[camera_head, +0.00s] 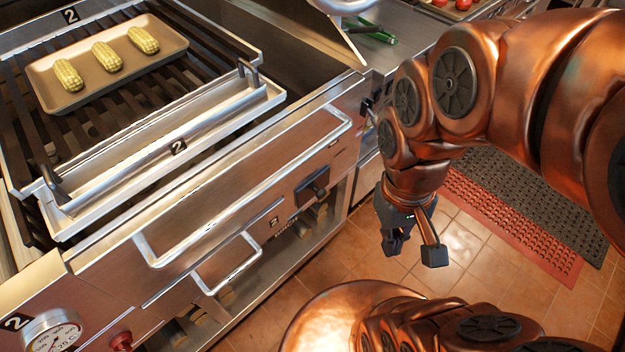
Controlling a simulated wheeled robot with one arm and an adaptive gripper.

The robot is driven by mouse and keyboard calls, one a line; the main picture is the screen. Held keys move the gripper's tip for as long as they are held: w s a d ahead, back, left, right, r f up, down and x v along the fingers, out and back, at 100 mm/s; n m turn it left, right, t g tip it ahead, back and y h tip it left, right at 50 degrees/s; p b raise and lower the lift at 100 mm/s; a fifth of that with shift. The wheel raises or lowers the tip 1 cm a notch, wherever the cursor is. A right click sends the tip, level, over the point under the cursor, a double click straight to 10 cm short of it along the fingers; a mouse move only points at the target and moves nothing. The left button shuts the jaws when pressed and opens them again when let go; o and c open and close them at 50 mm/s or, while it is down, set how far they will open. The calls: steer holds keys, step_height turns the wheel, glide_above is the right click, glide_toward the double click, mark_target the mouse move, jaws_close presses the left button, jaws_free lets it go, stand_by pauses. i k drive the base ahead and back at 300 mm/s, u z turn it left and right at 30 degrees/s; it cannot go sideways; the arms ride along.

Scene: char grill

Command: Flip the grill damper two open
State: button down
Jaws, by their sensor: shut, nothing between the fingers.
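The grill (330,140) fills the left and middle of the view, with number 2 labels on its front. A black lever or knob on a dark plate (313,187) sits on the front panel, right of a small "2" label; it looks like the damper control, but I cannot tell its setting. My gripper (413,250) hangs over the tiled floor, right of the grill front and apart from it.
A tray (68,103) with three corn cobs lies on the grate. A long bar handle (250,185) and a smaller drawer handle (228,265) stick out from the front. A temperature gauge (52,335) is at lower left. Floor mats (520,215) lie at right.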

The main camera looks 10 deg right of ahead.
mark_target(315, 186)
steer(key=z, duration=0.35)
steer(key=k, duration=1.05)
steer(key=u, duration=0.95)
steer(key=i, duration=0.5)
